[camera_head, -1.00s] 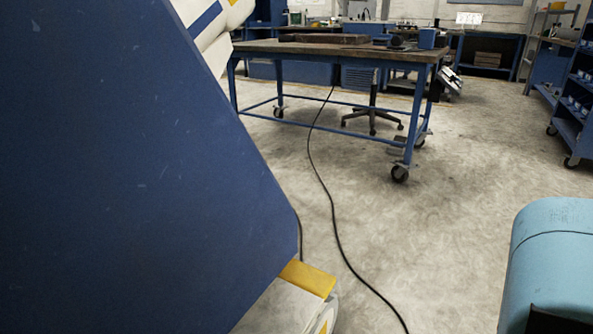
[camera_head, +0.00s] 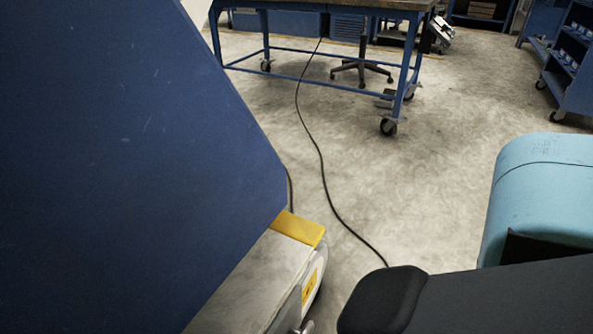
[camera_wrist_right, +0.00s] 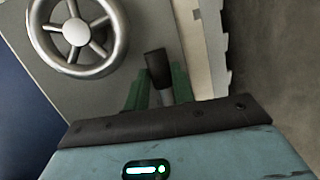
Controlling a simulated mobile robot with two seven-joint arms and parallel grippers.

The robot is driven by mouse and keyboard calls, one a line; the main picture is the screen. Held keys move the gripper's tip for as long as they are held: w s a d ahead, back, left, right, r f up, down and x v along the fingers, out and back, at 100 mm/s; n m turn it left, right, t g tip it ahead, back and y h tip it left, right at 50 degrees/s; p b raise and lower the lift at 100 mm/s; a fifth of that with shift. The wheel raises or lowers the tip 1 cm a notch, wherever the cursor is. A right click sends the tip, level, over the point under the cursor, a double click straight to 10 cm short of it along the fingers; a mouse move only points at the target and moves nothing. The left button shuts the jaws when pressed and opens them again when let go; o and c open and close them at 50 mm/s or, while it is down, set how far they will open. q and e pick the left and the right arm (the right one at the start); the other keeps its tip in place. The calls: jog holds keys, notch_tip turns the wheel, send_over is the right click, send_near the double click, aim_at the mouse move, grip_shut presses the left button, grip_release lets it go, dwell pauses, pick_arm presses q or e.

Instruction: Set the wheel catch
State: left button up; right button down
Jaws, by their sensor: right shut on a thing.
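In the right wrist view, my right gripper (camera_wrist_right: 160,90) has its green fingers shut around a short metal stem with a dark cylindrical knob (camera_wrist_right: 155,62), which I take to be the catch. The knob sticks up beyond the fingers. A metal spoked handwheel (camera_wrist_right: 76,32) is to the upper left of the knob, apart from it, on a grey plate (camera_wrist_right: 150,22). How the stem joins the plate is hidden by the fingers. In the head view, neither gripper shows. My right arm comes in at the lower right.
A large blue panel (camera_head: 120,150) fills the left of the head view. Below its edge is a pale base with a yellow corner (camera_head: 298,228). A black cable (camera_head: 318,150) runs over the open floor. A wheeled blue workbench (camera_head: 405,70) stands behind.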

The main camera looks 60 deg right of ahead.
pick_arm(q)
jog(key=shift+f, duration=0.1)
pick_arm(e)
jog(key=shift+w+d+r+n+h, duration=0.15)
jog(key=shift+r+n+h, duration=0.15)
jog(key=shift+r+n, duration=0.1)
jog(key=c, duration=1.2)
grip_release()
jog(key=shift+f, duration=0.1)
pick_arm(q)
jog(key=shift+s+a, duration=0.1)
pick_arm(e)
jog(key=shift+s, duration=0.3)
